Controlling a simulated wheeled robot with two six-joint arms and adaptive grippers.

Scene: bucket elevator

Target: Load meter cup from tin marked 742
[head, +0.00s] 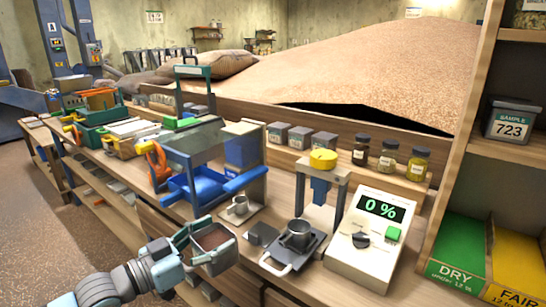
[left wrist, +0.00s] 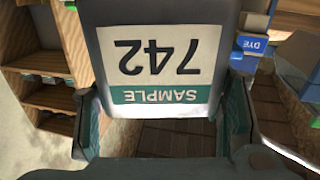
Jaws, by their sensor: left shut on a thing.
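My left gripper (head: 203,247) is shut on a dark grey tin (head: 214,258) and holds it in front of the bench edge. Brown grain shows in the tin's open top. In the left wrist view the tin's label (left wrist: 155,62) reads SAMPLE 742, upside down, between the gripper's two teal fingers. A metal cup (head: 297,236) stands upright on a dark tray with a handle (head: 284,260), to the right of the tin and apart from it. The inside of the cup is too small to judge. The meter (head: 372,240) beside it reads 0 %. My right gripper is not in view.
A yellow-knobbed press stand (head: 323,160) rises behind the cup. A blue sieve device (head: 205,180) is further left. Tin 723 (head: 509,122) sits on the right shelf.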

